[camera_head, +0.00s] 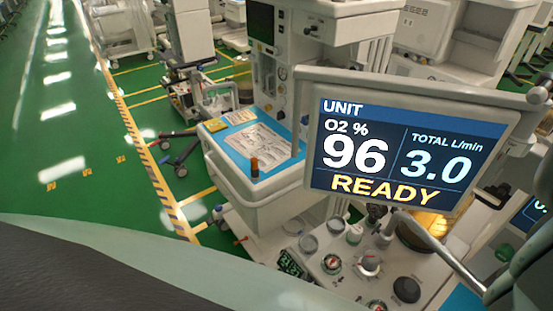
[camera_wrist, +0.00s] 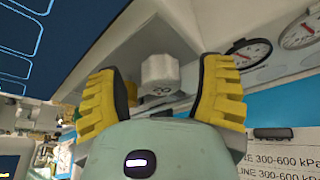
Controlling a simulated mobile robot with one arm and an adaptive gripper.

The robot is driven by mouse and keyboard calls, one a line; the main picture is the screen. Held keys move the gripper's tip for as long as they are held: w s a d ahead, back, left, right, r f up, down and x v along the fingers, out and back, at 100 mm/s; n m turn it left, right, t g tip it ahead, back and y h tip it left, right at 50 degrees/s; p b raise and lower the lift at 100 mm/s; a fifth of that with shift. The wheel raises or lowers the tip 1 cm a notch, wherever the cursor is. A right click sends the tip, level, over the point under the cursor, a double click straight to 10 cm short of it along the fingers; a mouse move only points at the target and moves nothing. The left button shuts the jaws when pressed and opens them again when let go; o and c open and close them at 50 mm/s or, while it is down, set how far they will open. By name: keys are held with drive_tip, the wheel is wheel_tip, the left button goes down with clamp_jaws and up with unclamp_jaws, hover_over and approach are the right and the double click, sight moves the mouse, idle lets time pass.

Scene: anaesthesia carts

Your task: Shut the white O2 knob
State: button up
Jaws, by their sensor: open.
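My gripper (camera_wrist: 160,92) has two yellow ribbed fingers spread apart, one to the left of the knob and one to the right. The knob appears in the gap between them, with visible space on both sides, so the fingers are not closed on it. The display (camera_head: 405,155) in the head view reads O2 96 %, total 3.0 L/min and READY. I cannot tell which control in the head view is the O2 knob.
The head view shows a black knob (camera_head: 406,290) and other controls below the display. A cart with a blue top (camera_head: 225,140) holds papers and a small brown bottle (camera_head: 254,167). Round gauges (camera_wrist: 247,53) lie right of my fingers. Green floor (camera_head: 50,130) is clear at left.

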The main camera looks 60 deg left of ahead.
drive_tip(key=shift+w+a+f, duration=0.15)
drive_tip(key=shift+w+f, duration=0.05)
drive_tip(key=shift+w, duration=0.25)
clamp_jaws()
drive_tip(key=shift+s+f+b, duration=0.1)
drive_tip(key=shift+f+b, duration=0.4)
drive_tip(key=shift+b, duration=0.3)
drive_tip(key=b, duration=0.2)
drive_tip(key=shift+s+d+f+m+b, duration=0.1)
drive_tip(key=shift+d+f+m+b, duration=0.15)
drive_tip(key=shift+d+m+b, duration=0.15)
drive_tip(key=shift+r+b, duration=0.1)
drive_tip(key=shift+b, duration=0.95)
drive_tip(key=shift+a+r+m+b, duration=0.15)
drive_tip(key=shift+r+m+b, duration=0.2)
drive_tip(key=shift+b, duration=0.2)
